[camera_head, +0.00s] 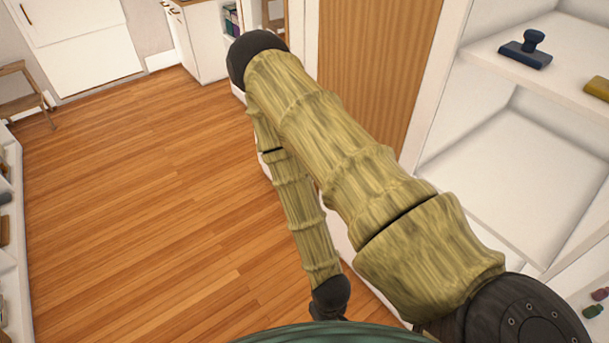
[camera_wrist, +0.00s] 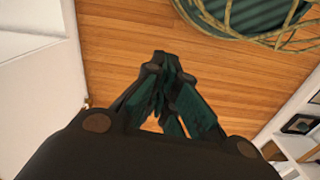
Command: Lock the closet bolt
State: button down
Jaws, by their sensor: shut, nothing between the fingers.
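No bolt can be made out in either view. A brown wood-grain panel with a white frame (camera_head: 378,70), perhaps a closet door, stands behind my arm in the head view. My arm covers its lower part. My gripper (camera_wrist: 163,66) shows in the wrist view with its dark and green fingers together and nothing between them. It is above the wooden floor, apart from any bolt I can see.
White open shelves (camera_head: 485,175) at right hold a dark blue stamp (camera_head: 525,50) and a yellow item (camera_head: 598,88). A wooden stool (camera_head: 25,90) stands at far left. The wooden floor (camera_head: 130,200) is clear in the middle. A white surface (camera_wrist: 40,85) is left in the wrist view.

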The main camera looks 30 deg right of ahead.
jog(key=shift+w+f, duration=0.1)
jog(key=w+d+f+t+b, duration=0.25)
jog(key=w+d+b, duration=0.35)
jog(key=w, duration=0.6)
jog(key=w+d+f+t+b, duration=0.2)
jog(key=w+d+t+b, duration=0.2)
jog(key=w+b, duration=0.55)
jog(key=w+d+r+m+t+h+b, duration=0.1)
jog(key=w+d+r+t+b, duration=0.2)
jog(key=w+d+b, duration=0.3)
jog(key=w+d+r+m+t+h+b, duration=0.1)
jog(key=w+d+r+t+b, duration=0.3)
jog(key=w+d, duration=0.6)
jog(key=shift+w+r+t+h+b, duration=0.15)
jog(key=shift+w+t+h+b, duration=0.2)
jog(key=shift+w+h+b, duration=0.7)
jog(key=shift+s+y, duration=0.1)
jog(key=shift+y, duration=0.15)
jog(key=f+b+x, duration=0.1)
jog(key=b+x, duration=0.1)
jog(key=x, duration=0.4)
jog(key=f+b+x, duration=0.1)
jog(key=b+x, duration=0.1)
jog(key=x, duration=0.4)
jog(key=shift+f+b, duration=0.35)
jog(key=shift+f, duration=0.15)
